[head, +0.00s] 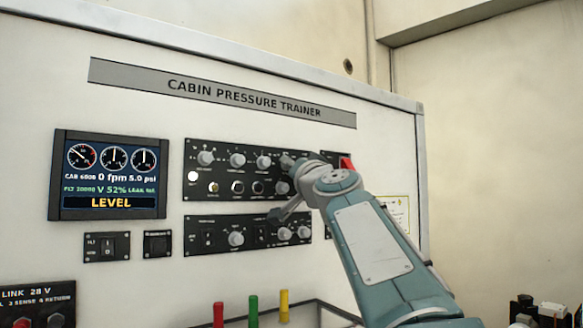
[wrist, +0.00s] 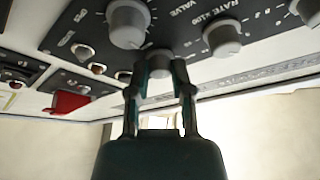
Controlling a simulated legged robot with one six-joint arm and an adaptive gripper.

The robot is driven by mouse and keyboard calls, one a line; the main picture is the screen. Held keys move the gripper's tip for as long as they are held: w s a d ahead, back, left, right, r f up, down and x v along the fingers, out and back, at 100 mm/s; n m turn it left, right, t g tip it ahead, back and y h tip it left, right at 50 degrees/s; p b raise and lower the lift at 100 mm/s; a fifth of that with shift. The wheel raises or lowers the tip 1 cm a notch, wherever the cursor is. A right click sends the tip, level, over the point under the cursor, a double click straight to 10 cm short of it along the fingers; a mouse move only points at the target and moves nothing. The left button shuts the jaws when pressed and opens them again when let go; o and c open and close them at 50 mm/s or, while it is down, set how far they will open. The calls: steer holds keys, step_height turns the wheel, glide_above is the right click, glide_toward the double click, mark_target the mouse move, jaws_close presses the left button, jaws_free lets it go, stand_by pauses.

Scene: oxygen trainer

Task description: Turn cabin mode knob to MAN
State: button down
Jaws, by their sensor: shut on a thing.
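The upper black control panel (head: 222,177) carries grey knobs in its top row. My gripper (head: 293,165) is at the right end of that row, in front of the panel. In the wrist view, the two fingers of my gripper (wrist: 160,82) are shut on a small grey knob (wrist: 158,60), one on each side. The fingers hide much of this knob and its pointer. Its label and setting cannot be read, so I cannot tell whether it is the cabin mode knob. In the head view my gripper covers it.
A larger knob (wrist: 128,24) marked VALVE and a RATE knob (wrist: 222,38) sit close to the fingers. A red switch guard (head: 347,163) stands right of the panel. A lower knob panel (head: 220,235) is below, and a display (head: 109,175) reading LEVEL is at left.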

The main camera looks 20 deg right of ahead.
steer(key=m+g+h, duration=0.1)
steer(key=m, duration=0.4)
steer(key=m+g+h, duration=0.1)
steer(key=m+g, duration=0.1)
steer(key=m, duration=0.3)
steer(key=m+g+h, duration=0.1)
steer(key=m, duration=0.3)
steer(key=shift+w+a+m+g, duration=0.1)
steer(key=shift+m+g, duration=0.2)
steer(key=shift+m, duration=0.4)
stand_by(0.3)
steer(key=c, duration=0.5)
jaws_free()
steer(key=shift+r, duration=0.15)
